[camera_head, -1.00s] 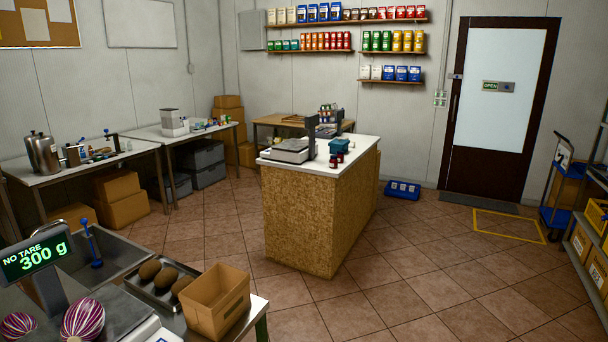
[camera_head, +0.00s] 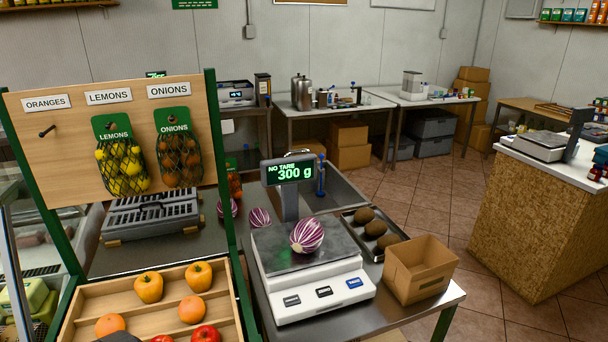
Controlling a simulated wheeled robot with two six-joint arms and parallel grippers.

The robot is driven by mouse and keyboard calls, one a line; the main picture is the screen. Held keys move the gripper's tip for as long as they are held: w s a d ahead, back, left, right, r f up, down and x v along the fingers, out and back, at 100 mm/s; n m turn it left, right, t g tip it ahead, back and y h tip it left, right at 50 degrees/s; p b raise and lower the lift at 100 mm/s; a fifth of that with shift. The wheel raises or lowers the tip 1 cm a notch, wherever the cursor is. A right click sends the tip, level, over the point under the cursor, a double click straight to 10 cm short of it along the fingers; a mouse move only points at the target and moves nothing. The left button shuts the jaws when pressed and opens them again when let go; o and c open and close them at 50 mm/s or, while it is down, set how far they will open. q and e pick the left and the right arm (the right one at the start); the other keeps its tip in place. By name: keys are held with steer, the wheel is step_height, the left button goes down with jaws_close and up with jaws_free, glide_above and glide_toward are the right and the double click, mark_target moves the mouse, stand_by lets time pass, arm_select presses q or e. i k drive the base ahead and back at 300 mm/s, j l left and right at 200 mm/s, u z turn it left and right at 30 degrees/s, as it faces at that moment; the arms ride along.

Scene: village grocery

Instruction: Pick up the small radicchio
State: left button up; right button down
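Purple-and-white striped radicchios show to the left of centre. One radicchio (camera_head: 307,236) rests on the plate of the white scale (camera_head: 310,287), whose display (camera_head: 289,171) reads "NO TARE 300 g". A second radicchio (camera_head: 260,217) lies on the steel counter behind the scale, left of the display post. A third radicchio (camera_head: 229,208) lies further left, partly hidden by the green post of the stand. The two on the counter look smaller than the one on the scale, but they are also farther away.
An open cardboard box (camera_head: 419,270) stands right of the scale. A tray (camera_head: 345,219) with brown round items lies behind it. A green-framed stand (camera_head: 225,180) with netted lemons, onions and a fruit crate blocks the left. The tiled floor (camera_head: 440,200) beyond is clear.

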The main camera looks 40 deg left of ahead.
mark_target(307, 234)
steer(key=u, duration=1.35)
steer(key=i+l+u, duration=0.1)
steer(key=l, duration=0.25)
steer(key=i+l+u, duration=0.25)
steer(key=i+l, duration=0.15)
steer(key=l, duration=0.3)
